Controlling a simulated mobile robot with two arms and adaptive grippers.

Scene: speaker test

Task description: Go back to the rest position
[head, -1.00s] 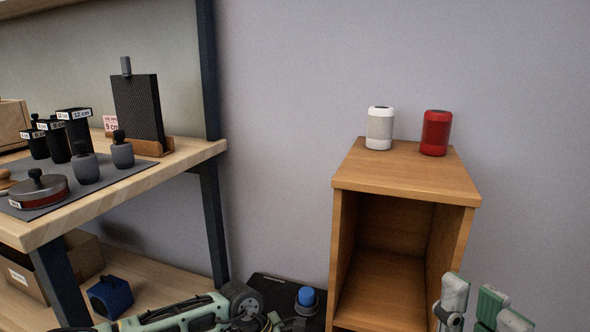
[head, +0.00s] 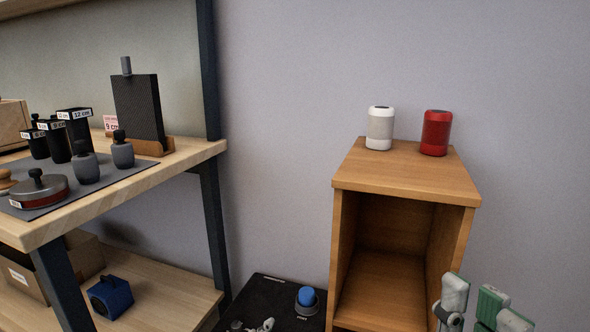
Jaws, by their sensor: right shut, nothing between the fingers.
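My right gripper (head: 450,316) shows at the bottom right edge, beside my pale green arm parts and in front of the wooden cabinet's right side. It is shut with nothing in it, and part of it is cut off by the frame. My left arm and left gripper are out of view. A white speaker (head: 380,129) and a red speaker (head: 435,133) stand upright on top of the wooden cabinet (head: 405,180), apart from my gripper.
The cabinet's open compartment (head: 385,285) looks empty. A black box (head: 262,293) with a blue button (head: 306,297) stands left of it. At left, a shelf (head: 170,165) holds weights and a black panel (head: 138,107); a blue speaker (head: 110,297) sits below.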

